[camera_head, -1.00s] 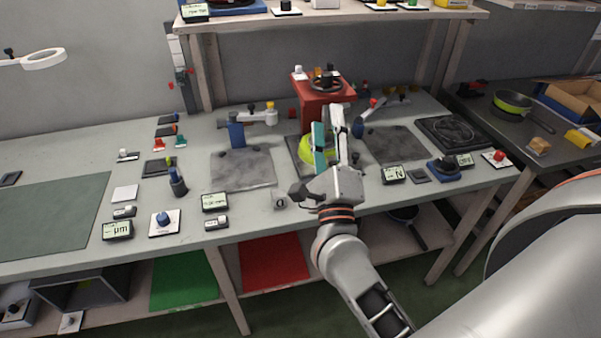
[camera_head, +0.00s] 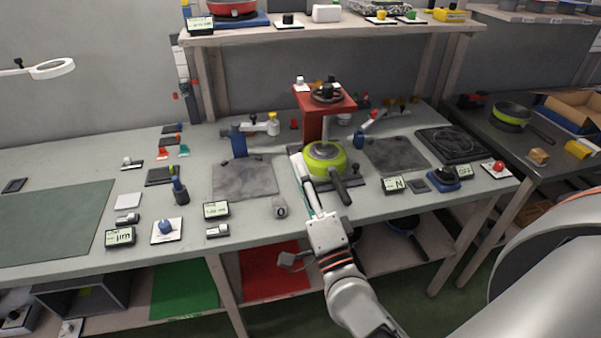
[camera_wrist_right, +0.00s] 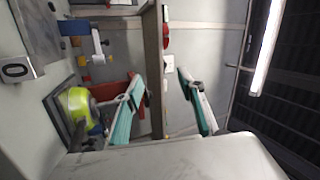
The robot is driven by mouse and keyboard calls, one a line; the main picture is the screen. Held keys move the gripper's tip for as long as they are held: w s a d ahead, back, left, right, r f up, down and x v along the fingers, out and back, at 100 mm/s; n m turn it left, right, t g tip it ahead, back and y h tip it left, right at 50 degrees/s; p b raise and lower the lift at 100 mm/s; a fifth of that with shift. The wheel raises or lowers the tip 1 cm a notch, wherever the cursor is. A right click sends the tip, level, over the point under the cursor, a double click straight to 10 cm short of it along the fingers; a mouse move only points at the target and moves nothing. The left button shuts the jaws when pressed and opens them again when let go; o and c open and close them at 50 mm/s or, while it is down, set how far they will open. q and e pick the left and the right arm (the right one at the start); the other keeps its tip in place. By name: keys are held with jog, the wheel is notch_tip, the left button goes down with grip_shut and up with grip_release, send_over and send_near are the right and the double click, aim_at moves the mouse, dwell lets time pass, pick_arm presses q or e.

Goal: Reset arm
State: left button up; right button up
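My right gripper (camera_head: 305,183) is in front of and left of a lime-green pan (camera_head: 321,168), its fingers pointing toward the back of the bench. In the right wrist view its two teal-and-white fingers stand wide apart with nothing between them, so the right gripper (camera_wrist_right: 162,97) is open and empty. The pan sits under a red press (camera_head: 312,122), its dark handle pointing toward me. The pan also shows at the left in the wrist view (camera_wrist_right: 78,102), apart from the fingers. My left gripper is not in view.
A blue clamp (camera_head: 239,144) stands left of the press by a grey plate (camera_head: 245,178). Another grey plate (camera_head: 396,153) and a black hotplate (camera_head: 450,142) lie to the right. Small displays line the front edge. A shelf (camera_head: 340,31) hangs above.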

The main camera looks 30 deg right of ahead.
jog(key=s+a+f+n+g+y, duration=0.2)
jog(key=f+n, duration=0.4)
jog(key=f, duration=0.3)
jog(key=s+a+f+n+g+y, duration=0.2)
jog(key=s+f+n+g, duration=0.2)
jog(key=f, duration=0.6)
jog(key=s+a+f+n+g+y, duration=0.2)
jog(key=s+f+n+g, duration=0.1)
jog(key=f+n, duration=0.5)
notch_tip(320, 180, down, 2)
jog(key=shift+s+a+f, duration=0.15)
jog(key=shift+s+a, duration=0.1)
jog(key=shift+s, duration=0.15)
jog(key=s+f+n+g, duration=0.1)
jog(key=f, duration=0.1)
jog(key=s+d+f+n, duration=0.1)
jog(key=s+f, duration=0.1)
jog(key=f, duration=0.1)
jog(key=s+d+f+n+g, duration=0.1)
jog(key=s+f, duration=0.1)
jog(key=shift+s+d+f+g+h, duration=0.2)
jog(key=shift+g+h, duration=0.1)
jog(key=shift+h, duration=0.1)
jog(key=shift+c, duration=0.2)
jog(key=shift+w, duration=0.1)
